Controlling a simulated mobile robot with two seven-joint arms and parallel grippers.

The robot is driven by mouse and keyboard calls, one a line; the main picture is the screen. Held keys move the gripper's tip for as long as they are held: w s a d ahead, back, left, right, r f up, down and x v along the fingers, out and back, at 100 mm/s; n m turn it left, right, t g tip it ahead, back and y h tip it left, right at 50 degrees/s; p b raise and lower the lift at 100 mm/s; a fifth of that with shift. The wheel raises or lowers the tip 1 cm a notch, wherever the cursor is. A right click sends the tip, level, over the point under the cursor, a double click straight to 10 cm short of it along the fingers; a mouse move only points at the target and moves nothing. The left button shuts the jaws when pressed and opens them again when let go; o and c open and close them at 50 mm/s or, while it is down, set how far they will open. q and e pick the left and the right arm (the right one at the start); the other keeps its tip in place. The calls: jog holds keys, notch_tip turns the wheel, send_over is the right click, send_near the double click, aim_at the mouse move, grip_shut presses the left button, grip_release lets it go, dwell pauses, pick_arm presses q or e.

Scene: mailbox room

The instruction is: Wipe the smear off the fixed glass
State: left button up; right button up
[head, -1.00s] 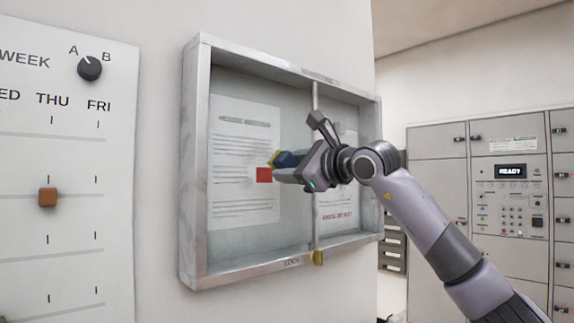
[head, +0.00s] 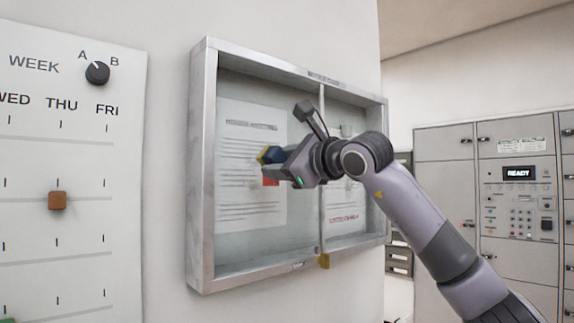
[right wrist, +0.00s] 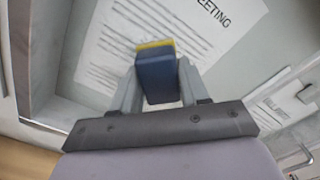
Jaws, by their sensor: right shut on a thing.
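The fixed glass (head: 300,235) covers a metal-framed notice case on the wall, with printed sheets behind it. My right gripper (head: 273,164) is in front of its left pane. It is shut on a dark blue block with a yellow face (head: 272,155), and the yellow side points toward the glass. The right wrist view shows the blue block (right wrist: 158,78) between both fingers, in front of a meeting notice (right wrist: 160,40). I cannot tell whether the yellow face touches the glass. I cannot make out the smear. My left gripper is not in view.
The case's metal frame (head: 203,180) stands out from the wall, and a divider (head: 321,230) splits its front. A yellow-brown piece (head: 324,261) sits at the lower edge. A week board (head: 90,240) with a dial is at left; grey lockers (head: 445,190) are at right.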

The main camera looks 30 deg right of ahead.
aim_at(244, 162)
jog(key=shift+s+a+b, duration=0.2)
jog(key=shift+a+b, duration=0.1)
jog(key=shift+a, duration=1.3)
jog(key=shift+s+a+b, duration=0.2)
jog(key=shift+a+b, duration=0.05)
jog(key=shift+a, duration=1.3)
jog(key=shift+s+f+b, duration=0.1)
jog(key=shift+s+b, duration=0.35)
jog(key=s+b, duration=0.1)
jog(key=s, duration=0.2)
jog(key=shift+s+d+b, duration=0.25)
jog(key=shift+d+b, duration=0.1)
jog(key=shift+s+d, duration=0.1)
jog(key=shift+s, duration=0.65)
jog(key=s, duration=0.1)
jog(key=s+b, duration=0.1)
jog(key=s, duration=0.1)
jog(key=shift+d, duration=0.2)
